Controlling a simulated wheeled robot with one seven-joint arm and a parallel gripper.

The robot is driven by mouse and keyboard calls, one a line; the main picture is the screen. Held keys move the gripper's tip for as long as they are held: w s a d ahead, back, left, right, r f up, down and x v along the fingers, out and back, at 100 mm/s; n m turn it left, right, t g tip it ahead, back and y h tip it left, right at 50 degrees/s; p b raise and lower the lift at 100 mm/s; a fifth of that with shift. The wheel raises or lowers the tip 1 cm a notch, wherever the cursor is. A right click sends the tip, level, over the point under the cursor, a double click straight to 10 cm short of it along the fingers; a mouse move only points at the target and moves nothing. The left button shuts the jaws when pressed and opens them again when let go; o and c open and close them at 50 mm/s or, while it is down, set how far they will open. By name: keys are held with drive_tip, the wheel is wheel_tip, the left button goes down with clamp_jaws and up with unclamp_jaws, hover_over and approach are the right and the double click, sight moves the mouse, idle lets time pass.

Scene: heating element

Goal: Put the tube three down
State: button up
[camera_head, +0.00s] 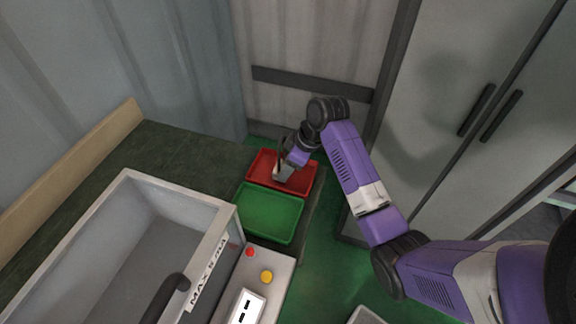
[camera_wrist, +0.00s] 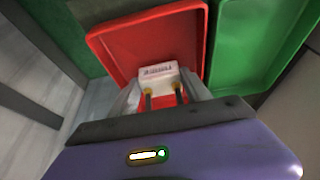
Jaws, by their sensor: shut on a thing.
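My gripper (camera_wrist: 164,97) is shut on a white, block-like thing with small dark print, which I take to be tube three (camera_wrist: 158,71). The print is too small to read. Two dark prongs with yellowish ends show between the fingers, against the white piece. The red tray (camera_wrist: 118,45) lies beneath it in the wrist view. In the head view my gripper (camera_head: 284,173) is over the red tray (camera_head: 262,165), and the held thing is mostly hidden. I cannot tell whether it touches the tray floor.
An empty green tray (camera_head: 270,212) sits beside the red one; it also shows in the wrist view (camera_wrist: 255,40). A grey metal basin (camera_head: 125,190) marked "MAX" and a panel with red and yellow buttons (camera_head: 266,277) stand nearer. A tall cabinet (camera_head: 460,110) is at right.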

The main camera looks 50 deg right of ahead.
drive_tip(key=shift+f, duration=0.3)
drive_tip(key=o, duration=1.6)
drive_tip(key=shift+c, duration=0.2)
drive_tip(key=v, duration=1.2)
drive_tip(key=shift+r, duration=0.15)
